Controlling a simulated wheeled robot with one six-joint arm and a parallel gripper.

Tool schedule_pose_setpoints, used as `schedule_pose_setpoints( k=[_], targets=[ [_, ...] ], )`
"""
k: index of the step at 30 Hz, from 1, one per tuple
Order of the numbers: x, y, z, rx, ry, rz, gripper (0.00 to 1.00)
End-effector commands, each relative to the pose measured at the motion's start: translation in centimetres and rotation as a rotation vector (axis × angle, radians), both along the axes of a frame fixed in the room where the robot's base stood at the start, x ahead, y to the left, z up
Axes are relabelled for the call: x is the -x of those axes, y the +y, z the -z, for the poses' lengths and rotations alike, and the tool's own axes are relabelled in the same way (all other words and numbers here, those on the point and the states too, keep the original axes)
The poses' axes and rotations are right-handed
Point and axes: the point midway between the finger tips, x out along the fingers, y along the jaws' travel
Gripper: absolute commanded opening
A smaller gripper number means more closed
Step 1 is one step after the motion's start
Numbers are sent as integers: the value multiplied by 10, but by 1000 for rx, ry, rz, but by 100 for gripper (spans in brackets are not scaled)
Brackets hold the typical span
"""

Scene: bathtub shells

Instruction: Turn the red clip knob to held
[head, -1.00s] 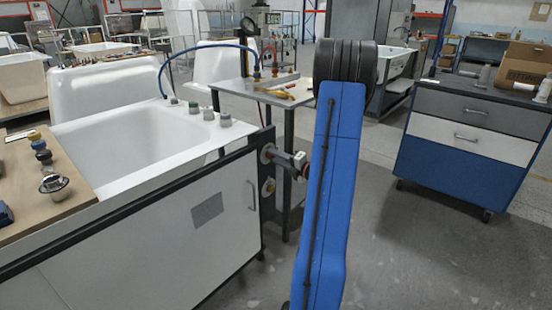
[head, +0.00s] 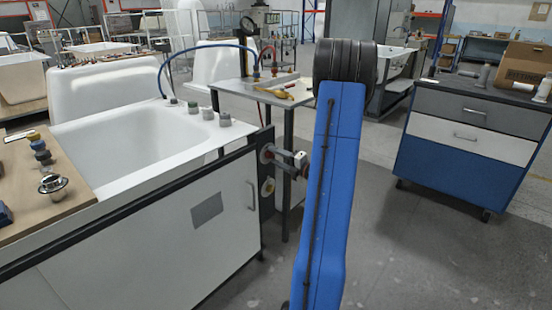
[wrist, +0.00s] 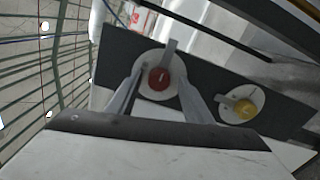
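The red clip knob (wrist: 160,79) sits on a round white plate (wrist: 150,58) on a dark panel in the wrist view. A light mark shows on its face, and a grey tab (wrist: 170,47) stands above it on the plate. My gripper (wrist: 161,74) has one finger on each side of the knob, with small gaps seemingly visible; contact cannot be told. In the head view my gripper (head: 298,162) is at the end of the black-edged bench, by the round plate (head: 267,154). The knob's face is largely hidden there.
A yellow knob (wrist: 245,109) on its own white plate is to the right of the red one. The white tub shell (head: 135,145) lies left of my arm. A small table (head: 255,88) with tools stands behind. Open floor lies between my arm and the blue drawer cabinet (head: 455,180).

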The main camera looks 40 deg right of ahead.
Motion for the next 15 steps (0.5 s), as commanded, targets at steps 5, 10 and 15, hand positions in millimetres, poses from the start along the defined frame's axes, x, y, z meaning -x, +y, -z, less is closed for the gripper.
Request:
schedule_pose_setpoints(
  k=[5, 10, 15],
  targets=[
    [3, 0, 0, 1, 0, 0, 46],
    [20, -2, -1, 1, 0, 2, 46],
    [48, -5, -1, 1, -1, 4, 46]
  ],
)
